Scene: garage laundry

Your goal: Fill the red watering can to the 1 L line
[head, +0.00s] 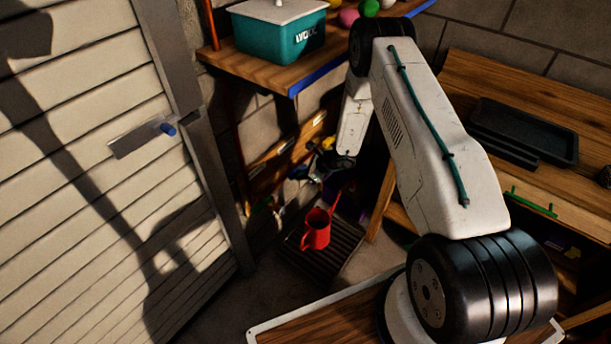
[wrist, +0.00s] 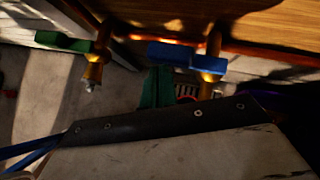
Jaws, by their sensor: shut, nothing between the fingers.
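The red watering can (head: 317,232) stands upright on a dark slatted grate (head: 335,262) on the floor, its thin spout pointing up and right. Its inside, any line on it and any water level cannot be made out. My gripper (head: 318,174) is in shadow near the wall, above the can and apart from it; it is shut and empty. In the wrist view two brass taps show: one with a green handle (wrist: 64,42) at left, one with a blue handle (wrist: 180,56) right of centre. The can does not clearly show there.
A wooden shelf (head: 270,72) with a teal box (head: 278,36) juts out above my gripper. A slatted white door (head: 80,180) stands at left. A wooden workbench (head: 480,85) with a dark tray (head: 525,130) is at right. Bare floor lies left of the grate.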

